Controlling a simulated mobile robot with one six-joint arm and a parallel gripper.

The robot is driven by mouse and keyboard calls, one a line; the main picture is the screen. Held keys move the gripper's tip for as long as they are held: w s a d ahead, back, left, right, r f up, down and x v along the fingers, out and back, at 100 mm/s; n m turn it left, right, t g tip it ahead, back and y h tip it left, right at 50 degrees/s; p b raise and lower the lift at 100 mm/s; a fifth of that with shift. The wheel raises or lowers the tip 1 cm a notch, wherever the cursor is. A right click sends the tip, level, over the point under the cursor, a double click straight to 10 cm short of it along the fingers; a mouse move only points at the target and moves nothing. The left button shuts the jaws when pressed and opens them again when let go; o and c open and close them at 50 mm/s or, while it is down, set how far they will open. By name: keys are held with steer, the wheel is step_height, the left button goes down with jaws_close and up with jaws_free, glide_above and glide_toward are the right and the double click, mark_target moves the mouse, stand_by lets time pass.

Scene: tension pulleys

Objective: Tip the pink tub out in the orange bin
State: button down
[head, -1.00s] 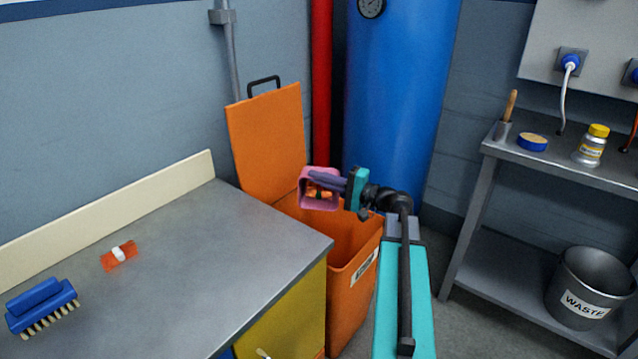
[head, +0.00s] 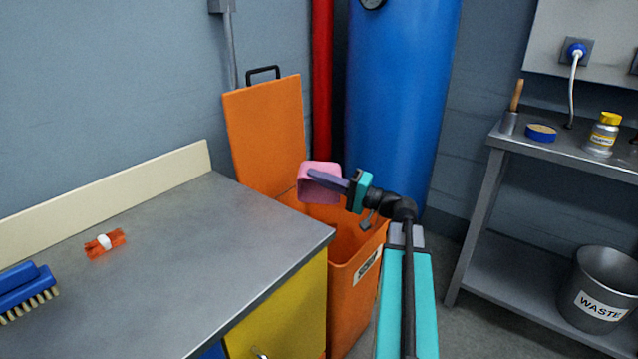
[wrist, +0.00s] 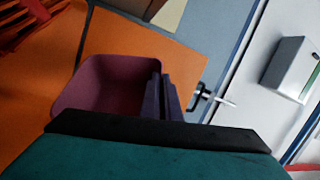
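The pink tub (head: 318,169) is held up over the opening of the orange bin (head: 352,300), near its raised lid (head: 265,135). It lies tipped on its side, its mouth toward the head camera and somewhat downward. No contents show in it in the head view. My gripper (head: 334,184) is shut on the tub's wall from the right. In the wrist view the tub (wrist: 112,82) shows dark pink beside the dark purple fingers (wrist: 160,97). The bottom of the bin is hidden in the head view.
A blue tank (head: 400,90) and red pipe (head: 322,80) stand behind. A shelf with a waste bucket (head: 598,290) is right.

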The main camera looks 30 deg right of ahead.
steer(key=n+b, duration=0.1)
steer(key=b, duration=0.2)
steer(key=s+a+f+n+y+b, duration=0.1)
steer(key=n+b, duration=0.1)
steer(key=b, duration=0.1)
steer(key=s+n+y+b, duration=0.1)
steer(key=b, duration=0.2)
steer(key=shift+s+a+f+n, duration=0.15)
steer(key=shift+a+f+n, duration=0.25)
steer(key=shift+s, duration=0.1)
stand_by(0.8)
steer(key=shift+f+b, duration=1.25)
steer(key=shift+f, duration=0.25)
steer(key=shift+r, duration=0.15)
steer(key=shift+r+p, duration=0.9)
steer(key=shift+r, duration=0.5)
